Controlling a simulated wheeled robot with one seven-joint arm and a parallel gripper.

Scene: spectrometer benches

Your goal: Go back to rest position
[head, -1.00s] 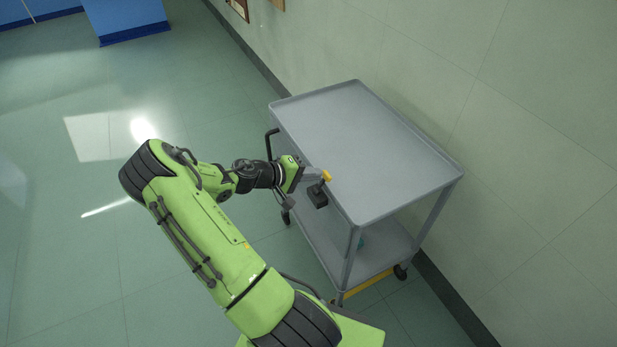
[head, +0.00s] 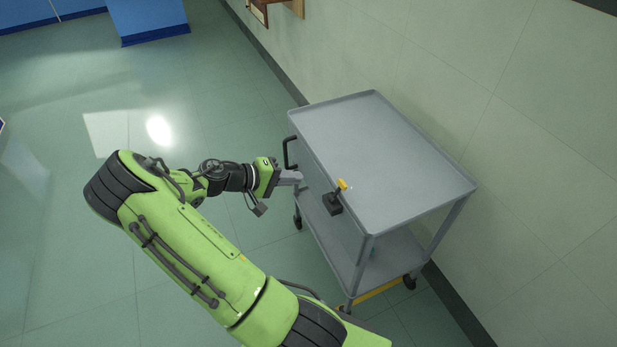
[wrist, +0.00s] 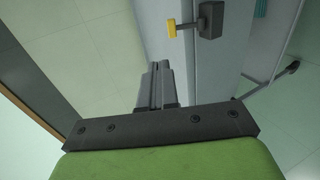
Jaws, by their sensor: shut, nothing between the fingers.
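My gripper (head: 293,177) is shut and empty at the end of my green arm, just left of the grey cart (head: 400,150). Its closed fingers also show in the wrist view (wrist: 161,88). A black block with a yellow knob (head: 335,202) is at the cart's near long side, a short way right of my fingertips and apart from them. The block appears at the top of the wrist view (wrist: 209,20), beyond the fingertips.
The cart has a black handle (head: 290,152), a lower shelf (head: 385,262) and wheels. A pale wall (head: 540,150) runs behind it. Open green floor (head: 60,250) lies to the left. A blue cabinet (head: 148,18) stands at the far left.

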